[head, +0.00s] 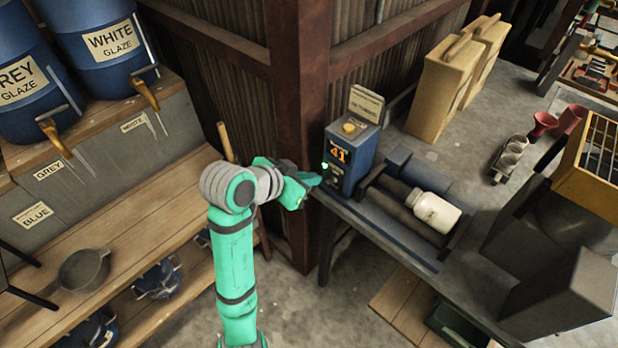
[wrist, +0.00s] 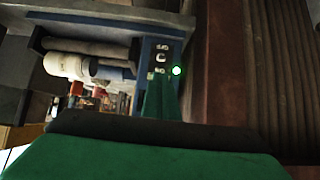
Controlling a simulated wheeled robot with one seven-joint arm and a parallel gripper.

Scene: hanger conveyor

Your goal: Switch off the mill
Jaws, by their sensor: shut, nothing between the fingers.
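The mill stands on the grey bench, with a blue control box (head: 358,150) and dark rollers (head: 392,203) carrying a white jar (head: 436,212). The box front has an orange display reading 41 and a lit green lamp (head: 324,165); a yellow knob (head: 349,128) is on top. In the wrist view the lamp (wrist: 176,71) glows beside a small switch (wrist: 160,58) between two labels. My green gripper (head: 314,181) is shut and empty, its tips close in front of the box's lower front. In the wrist view the fingers (wrist: 160,95) cover the panel's lower part; I cannot tell whether they touch it.
A rusty post (head: 300,130) rises just behind my gripper, left of the box. Wooden shelves (head: 120,225) with blue glaze barrels (head: 100,45) are at left.

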